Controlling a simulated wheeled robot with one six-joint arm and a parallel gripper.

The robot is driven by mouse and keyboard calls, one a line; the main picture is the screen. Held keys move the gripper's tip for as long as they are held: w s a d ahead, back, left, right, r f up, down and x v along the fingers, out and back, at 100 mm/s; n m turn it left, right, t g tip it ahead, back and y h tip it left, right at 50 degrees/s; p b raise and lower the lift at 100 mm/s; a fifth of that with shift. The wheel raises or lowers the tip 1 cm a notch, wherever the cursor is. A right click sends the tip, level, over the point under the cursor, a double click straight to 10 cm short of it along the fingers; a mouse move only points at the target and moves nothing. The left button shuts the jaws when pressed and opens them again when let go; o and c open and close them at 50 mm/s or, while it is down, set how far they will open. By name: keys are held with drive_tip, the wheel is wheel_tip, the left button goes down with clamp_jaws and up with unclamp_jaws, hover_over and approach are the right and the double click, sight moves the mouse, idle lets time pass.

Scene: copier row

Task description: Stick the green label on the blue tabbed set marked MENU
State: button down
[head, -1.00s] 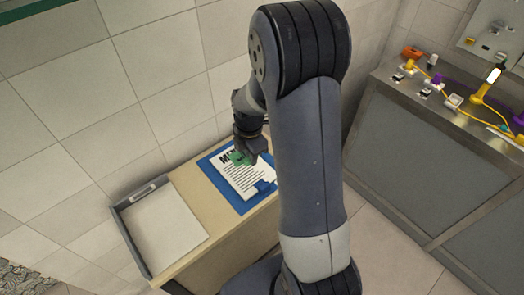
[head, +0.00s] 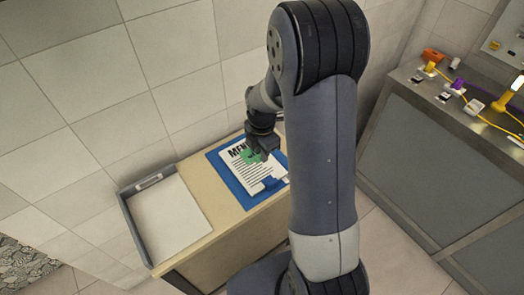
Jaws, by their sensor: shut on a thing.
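The blue tabbed set (head: 233,186) lies on a light wood table against the tiled wall. Its white top sheet (head: 258,173) reads MENU, and a blue tab shows at its lower right. My gripper (head: 257,154) is over the upper part of the sheet, pointing down. It is shut on the green label (head: 249,155), which shows just below and left of the jaws. I cannot tell whether the label touches the sheet. My arm stands right of the set and hides a little of the table's right end.
A grey-walled tray (head: 136,236) with a white floor sits at the table's left end. A steel counter (head: 432,112) at the right bears yellow, orange and purple items with a yellow cable. Bare table top (head: 207,192) lies between tray and set.

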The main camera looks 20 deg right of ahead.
sight(262, 172)
drive_tip(key=shift+f+b, duration=2.65)
drive_tip(key=shift+f, duration=0.9)
drive_tip(key=c, duration=1.3)
unclamp_jaws()
wheel_tip(262, 172, up, 11)
drive_tip(key=shift+f, duration=0.1)
